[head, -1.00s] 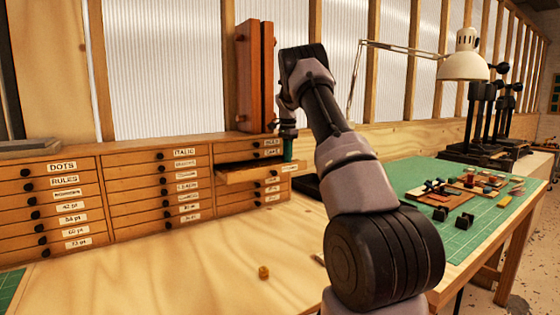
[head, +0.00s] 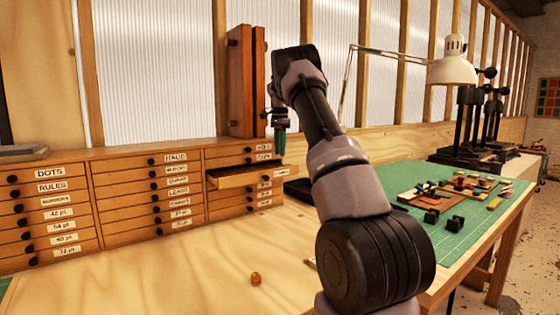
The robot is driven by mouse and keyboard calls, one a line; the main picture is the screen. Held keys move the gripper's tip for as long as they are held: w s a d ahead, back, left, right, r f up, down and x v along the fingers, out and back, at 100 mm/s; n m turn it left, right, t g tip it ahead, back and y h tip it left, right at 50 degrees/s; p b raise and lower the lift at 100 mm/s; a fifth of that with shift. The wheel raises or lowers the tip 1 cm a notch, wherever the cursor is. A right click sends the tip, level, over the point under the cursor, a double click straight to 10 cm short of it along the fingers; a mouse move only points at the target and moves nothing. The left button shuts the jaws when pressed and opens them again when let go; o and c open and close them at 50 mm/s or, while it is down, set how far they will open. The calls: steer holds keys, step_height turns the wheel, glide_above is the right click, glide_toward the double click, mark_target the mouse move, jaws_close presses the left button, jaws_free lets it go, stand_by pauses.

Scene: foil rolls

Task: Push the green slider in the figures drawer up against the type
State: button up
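The figures drawer appears to be the pulled-out drawer (head: 245,180) in the right column of the wooden cabinet; its label is too small to read. Its inside shows only as a thin strip, and I cannot make out the green slider or the type. My gripper (head: 280,146) points down above the right part of this drawer, apparently clear of its rim. A dark green piece shows at its tip. I cannot tell whether that is its fingers or something held, nor whether the fingers are open or shut.
The cabinet (head: 145,205) has several shut, labelled drawers. A reddish-brown wooden case (head: 240,80) stands on top, close behind my gripper. A small amber object (head: 255,279) lies on the bare wooden bench. A green mat (head: 465,222) with small parts and a lamp (head: 453,68) are at right.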

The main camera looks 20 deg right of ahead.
step_height(320, 180, up, 5)
steer(key=shift+f, duration=0.1)
stand_by(0.5)
steer(key=s+a+r+n+t, duration=0.1)
steer(key=s+a+r+n, duration=0.1)
steer(key=s+a+r, duration=0.35)
steer(key=s+a+r+n+t+y, duration=0.1)
steer(key=s+a+r+n+t, duration=0.15)
steer(key=s, duration=0.55)
steer(key=s+a+r+n, duration=0.1)
steer(key=s+a+r, duration=0.2)
steer(key=s+r, duration=0.3)
steer(key=s+a+f+n+t, duration=0.1)
steer(key=s+a+f+n, duration=0.1)
steer(key=s, duration=0.6)
steer(key=s+a+f+n+t, duration=0.1)
steer(key=s+a+f+n, duration=0.1)
steer(key=s, duration=0.6)
steer(key=s+a+f+n+t+y, duration=0.1)
steer(key=s+a+f, duration=0.3)
steer(key=s, duration=0.4)
steer(key=shift+s+a+f+n+t, duration=0.35)
steer(key=shift+a+n, duration=0.2)
steer(key=shift+a, duration=0.2)
